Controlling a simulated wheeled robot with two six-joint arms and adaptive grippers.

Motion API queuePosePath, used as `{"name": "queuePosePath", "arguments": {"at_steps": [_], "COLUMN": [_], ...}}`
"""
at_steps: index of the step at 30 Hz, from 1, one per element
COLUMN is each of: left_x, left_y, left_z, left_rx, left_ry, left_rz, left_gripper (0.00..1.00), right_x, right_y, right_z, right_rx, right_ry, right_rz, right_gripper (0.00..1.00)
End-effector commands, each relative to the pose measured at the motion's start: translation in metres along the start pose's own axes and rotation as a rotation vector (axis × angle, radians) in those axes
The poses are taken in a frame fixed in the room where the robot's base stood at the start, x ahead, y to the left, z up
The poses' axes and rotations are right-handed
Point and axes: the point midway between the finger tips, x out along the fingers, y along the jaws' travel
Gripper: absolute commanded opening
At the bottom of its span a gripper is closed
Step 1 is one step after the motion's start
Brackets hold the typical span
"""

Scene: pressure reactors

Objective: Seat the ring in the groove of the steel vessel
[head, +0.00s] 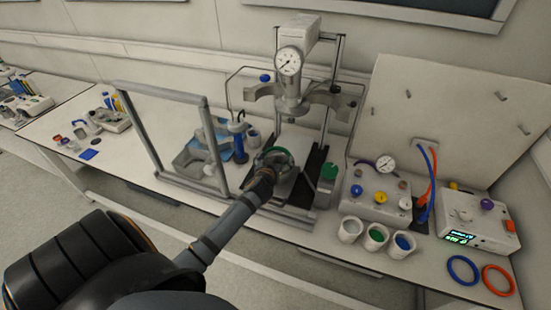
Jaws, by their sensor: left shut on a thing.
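The steel vessel (285,181) stands on the dark base of the press stand, below the gauge head. A green ring (282,151) shows at the vessel's mouth. My left gripper (268,168) reaches in from the front left and is shut on the near side of the green ring. The ring looks to be at the height of the rim, but I cannot tell whether it lies in the groove or just above it. The gripper and wrist hide the near part of the ring and vessel. My right gripper is not in view.
A gauge head (289,70) hangs over the vessel between upright posts. A grey frame (160,140) stands to the left. A blue ring (463,270) and an orange ring (498,280) lie at the front right. Several white cups (349,231) stand near the valve box (376,196).

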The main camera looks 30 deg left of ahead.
Motion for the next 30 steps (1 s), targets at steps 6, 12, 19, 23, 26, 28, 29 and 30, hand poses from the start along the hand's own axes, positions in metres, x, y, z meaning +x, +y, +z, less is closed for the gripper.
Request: {"name": "queuePosePath", "arguments": {"at_steps": [6,12,19,23,26,28,29,30], "left_x": [0.0000,0.0010,0.0014,0.0014,0.0014,0.0014,0.0014,0.0014], "left_y": [0.0001,0.0001,0.0001,0.0001,0.0001,0.0001,0.0001,0.0001], "left_z": [0.0001,0.0032,0.0049,0.0048,0.0047,0.0047,0.0047,0.0047], "left_rx": [0.000,0.000,0.000,0.000,0.000,0.000,0.000,0.000], "left_ry": [0.000,0.000,0.000,0.000,0.000,0.000,0.000,0.000], "left_rz": [0.000,0.000,0.000,0.000,0.000,0.000,0.000,0.000], "left_gripper": [0.69,0.69,0.69,0.92,1.00,1.00,1.00,1.00], "right_x": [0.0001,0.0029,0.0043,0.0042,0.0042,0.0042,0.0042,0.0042], "right_y": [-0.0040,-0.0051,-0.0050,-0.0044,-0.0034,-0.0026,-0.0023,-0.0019], "right_z": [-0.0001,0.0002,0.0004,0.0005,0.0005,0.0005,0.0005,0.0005], "right_rx": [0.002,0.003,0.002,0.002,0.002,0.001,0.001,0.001], "right_ry": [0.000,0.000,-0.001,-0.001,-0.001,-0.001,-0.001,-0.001], "right_rz": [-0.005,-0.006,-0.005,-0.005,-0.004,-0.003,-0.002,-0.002], "right_gripper": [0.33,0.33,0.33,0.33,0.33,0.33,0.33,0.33]}}
